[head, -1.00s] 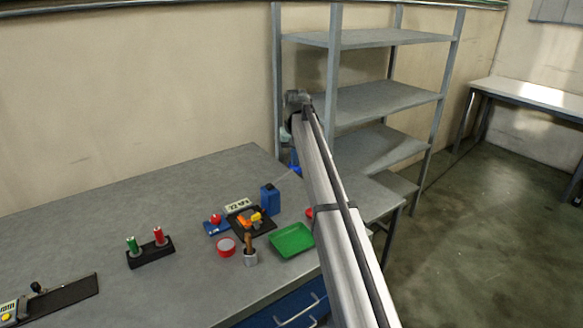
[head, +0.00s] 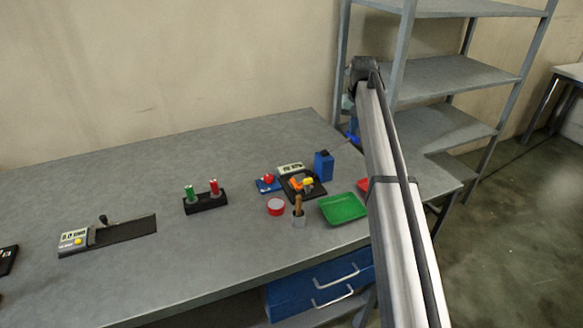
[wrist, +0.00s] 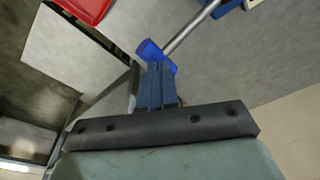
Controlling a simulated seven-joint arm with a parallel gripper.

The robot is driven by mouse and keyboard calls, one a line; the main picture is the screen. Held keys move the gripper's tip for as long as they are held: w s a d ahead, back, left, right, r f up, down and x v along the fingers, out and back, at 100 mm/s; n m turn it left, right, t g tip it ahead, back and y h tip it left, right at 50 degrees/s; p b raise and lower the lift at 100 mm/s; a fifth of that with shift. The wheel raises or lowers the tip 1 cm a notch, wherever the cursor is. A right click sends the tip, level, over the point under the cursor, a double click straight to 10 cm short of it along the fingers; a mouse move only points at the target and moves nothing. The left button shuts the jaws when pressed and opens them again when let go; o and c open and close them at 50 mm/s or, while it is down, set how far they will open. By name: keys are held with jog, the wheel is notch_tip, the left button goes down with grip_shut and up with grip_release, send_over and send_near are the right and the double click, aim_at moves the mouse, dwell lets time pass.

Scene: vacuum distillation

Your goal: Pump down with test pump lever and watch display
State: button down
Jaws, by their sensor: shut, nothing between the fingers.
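In the wrist view, a metal rod (wrist: 190,30) with a blue grip (wrist: 150,51), looking like the pump lever, slants down from the top. My gripper (wrist: 156,68) is shut and empty, its blue fingertips close to the grip; I cannot tell whether they touch. In the head view my gripper (head: 352,129) is beyond a blue box (head: 323,166), partly hidden by my arm. A small white display (head: 291,168) stands beside that box; its digits are too small to read surely. Another display unit with a yellow button (head: 73,240) lies at the left, beside a black strip (head: 125,230).
A rack with green and red plugs (head: 205,203), a red-rimmed cup (head: 276,206), a wood-handled tool in a grey holder (head: 299,218) and a green tray (head: 343,208) stand on the bench. Grey shelving (head: 440,75) rises behind my arm. The bench's left rear is clear.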

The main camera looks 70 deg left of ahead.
jog(key=shift+f, duration=0.1)
dwell(2.1)
dwell(0.5)
jog(key=shift+f, duration=3.85)
jog(key=shift+r, duration=3.95)
